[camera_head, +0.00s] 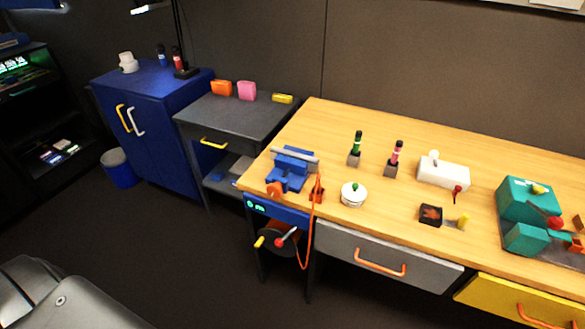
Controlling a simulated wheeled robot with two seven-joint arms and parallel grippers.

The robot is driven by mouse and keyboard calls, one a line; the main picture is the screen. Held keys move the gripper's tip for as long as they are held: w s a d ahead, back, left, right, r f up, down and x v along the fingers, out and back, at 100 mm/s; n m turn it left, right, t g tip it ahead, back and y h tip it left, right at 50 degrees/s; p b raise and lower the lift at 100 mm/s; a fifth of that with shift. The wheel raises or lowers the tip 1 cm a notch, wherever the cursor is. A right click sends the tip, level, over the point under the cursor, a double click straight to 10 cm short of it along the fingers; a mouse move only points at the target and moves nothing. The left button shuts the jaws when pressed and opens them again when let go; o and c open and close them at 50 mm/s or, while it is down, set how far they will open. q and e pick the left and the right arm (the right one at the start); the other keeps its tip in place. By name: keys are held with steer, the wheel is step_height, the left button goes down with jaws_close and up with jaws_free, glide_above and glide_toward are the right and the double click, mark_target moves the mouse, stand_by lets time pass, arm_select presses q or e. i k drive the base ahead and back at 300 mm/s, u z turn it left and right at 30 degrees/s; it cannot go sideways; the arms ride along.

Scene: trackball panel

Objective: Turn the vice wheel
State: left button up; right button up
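A blue vice (288,172) with a grey bar across its top stands at the left front corner of the wooden workbench (330,125). A small orange part (274,189) sits at the vice's front, low by the bench edge; it looks like the vice wheel, but it is too small to make out its exact shape. Neither of my grippers shows in the head view, so nothing is seen touching the vice.
An orange cable (310,235) hangs from an orange holder (317,192) right of the vice. Below is a dark round reel (273,247) with red and yellow handles. A white round pot (354,194) stands nearby. Dark floor (180,245) lies open left of the bench.

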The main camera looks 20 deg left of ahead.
mark_target(274, 190)
steer(key=z, duration=1.3)
steer(key=i, duration=1.15)
steer(key=u, duration=3.1)
